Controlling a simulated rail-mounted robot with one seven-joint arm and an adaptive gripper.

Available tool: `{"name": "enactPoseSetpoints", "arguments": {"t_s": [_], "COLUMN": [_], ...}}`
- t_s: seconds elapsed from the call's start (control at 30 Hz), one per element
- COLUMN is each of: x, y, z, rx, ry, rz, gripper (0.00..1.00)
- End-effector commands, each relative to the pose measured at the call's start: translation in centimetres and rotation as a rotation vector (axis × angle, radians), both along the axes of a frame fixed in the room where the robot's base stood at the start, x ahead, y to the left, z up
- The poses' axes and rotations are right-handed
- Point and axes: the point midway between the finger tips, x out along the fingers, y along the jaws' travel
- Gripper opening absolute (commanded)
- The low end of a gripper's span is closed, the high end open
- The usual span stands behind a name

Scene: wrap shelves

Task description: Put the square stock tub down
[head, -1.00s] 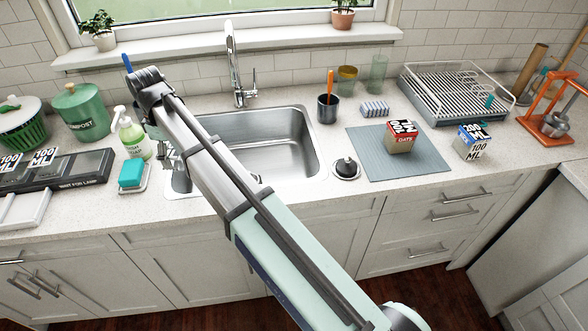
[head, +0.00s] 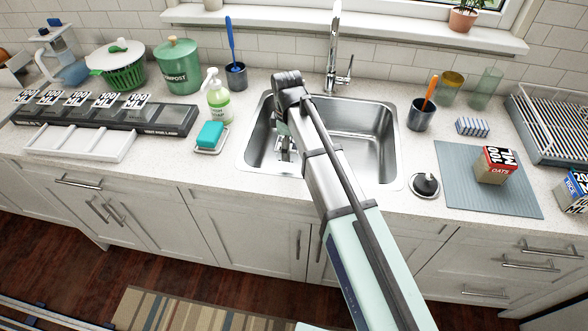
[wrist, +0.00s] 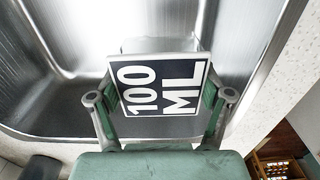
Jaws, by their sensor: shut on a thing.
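My gripper (wrist: 160,100) is shut on the square stock tub (wrist: 150,62), with one finger on each side of it. The tub's dark panel reads "100 ML" in white and faces the wrist camera, slightly tilted. The steel sink (wrist: 58,55) lies behind and below it in the wrist view. In the head view the gripper (head: 284,146) hangs over the left part of the sink (head: 345,150), and my arm partly covers it. Whether the tub touches the sink cannot be told.
Left of the sink are a soap bottle (head: 217,100), a teal sponge (head: 210,134), a dark rack (head: 150,118) holding several "100 ML" tubs, and a white divided tray (head: 82,143). Right are a plug (head: 425,184) and a mat (head: 470,205) bearing an oats tub (head: 495,166). The tap (head: 334,50) rises behind.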

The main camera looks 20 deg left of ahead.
Motion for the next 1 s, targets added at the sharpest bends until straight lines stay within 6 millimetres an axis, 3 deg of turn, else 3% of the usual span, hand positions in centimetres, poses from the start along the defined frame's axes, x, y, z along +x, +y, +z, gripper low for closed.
{"name": "enactPoseSetpoints", "arguments": {"t_s": [0.33, 1.0], "x": [-0.1, 0.0], "y": [-0.1, 0.0], "z": [-7.2, -12.8], "rx": [-0.001, 0.000], "ry": [0.003, 0.001], "rz": [-0.001, -0.001], "gripper": [0.44, 0.44]}}
